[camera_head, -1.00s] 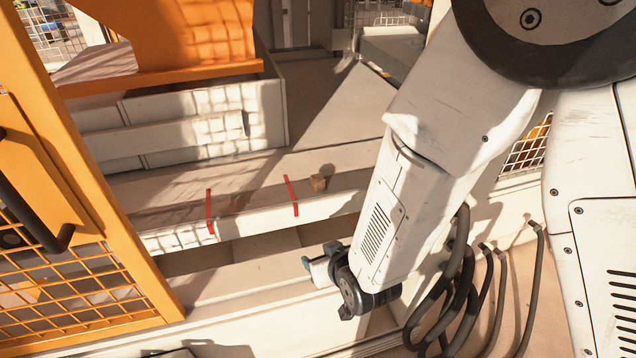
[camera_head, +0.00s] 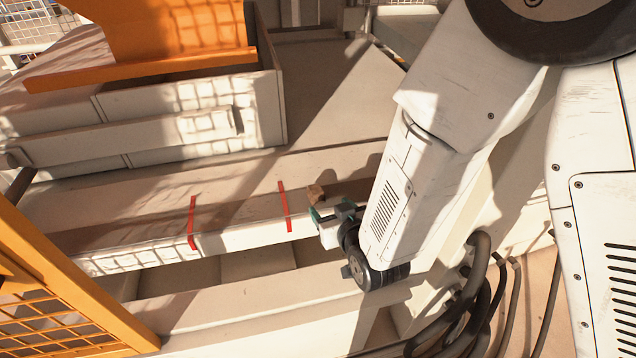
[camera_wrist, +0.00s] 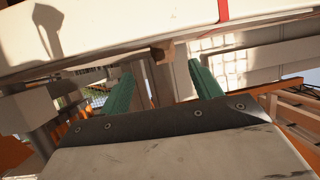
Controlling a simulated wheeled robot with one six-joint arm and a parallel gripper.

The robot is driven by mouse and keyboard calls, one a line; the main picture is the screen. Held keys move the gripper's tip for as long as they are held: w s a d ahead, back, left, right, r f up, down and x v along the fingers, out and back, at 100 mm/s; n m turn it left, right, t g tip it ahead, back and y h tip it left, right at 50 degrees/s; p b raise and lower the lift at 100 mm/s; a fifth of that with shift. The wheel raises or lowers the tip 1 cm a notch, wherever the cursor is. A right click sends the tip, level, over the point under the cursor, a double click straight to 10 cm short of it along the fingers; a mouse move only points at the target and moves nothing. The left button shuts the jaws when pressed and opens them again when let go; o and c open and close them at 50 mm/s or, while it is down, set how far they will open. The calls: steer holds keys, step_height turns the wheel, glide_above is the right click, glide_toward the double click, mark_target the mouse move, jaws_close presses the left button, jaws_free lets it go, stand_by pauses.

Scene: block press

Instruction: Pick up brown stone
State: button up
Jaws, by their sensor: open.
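The brown stone (camera_head: 316,193) is a small block on the pale ledge, right of the red strips in the head view. My gripper (camera_head: 326,211) is just below and in front of it, near the ledge's front edge. In the wrist view the stone (camera_wrist: 163,51) shows beyond the two green fingers of my gripper (camera_wrist: 158,78), roughly between them. The fingers stand apart with nothing between them. Whether a finger touches the stone cannot be told. The stone's lower part is partly hidden by the gripper in the head view.
Two red strips (camera_head: 283,206) (camera_head: 192,222) cross the ledge (camera_head: 240,236) to the left. A recessed gap (camera_head: 262,262) runs in front of it. An orange mesh door (camera_head: 75,290) stands at the lower left. Dark cables (camera_head: 480,290) hang at the lower right.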

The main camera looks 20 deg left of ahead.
mark_target(319, 197)
steer(key=x, duration=0.7)
steer(key=shift+w+a+f, duration=0.1)
steer(key=shift+w+a, duration=0.05)
steer(key=shift+a, duration=0.35)
steer(key=c, duration=1.1)
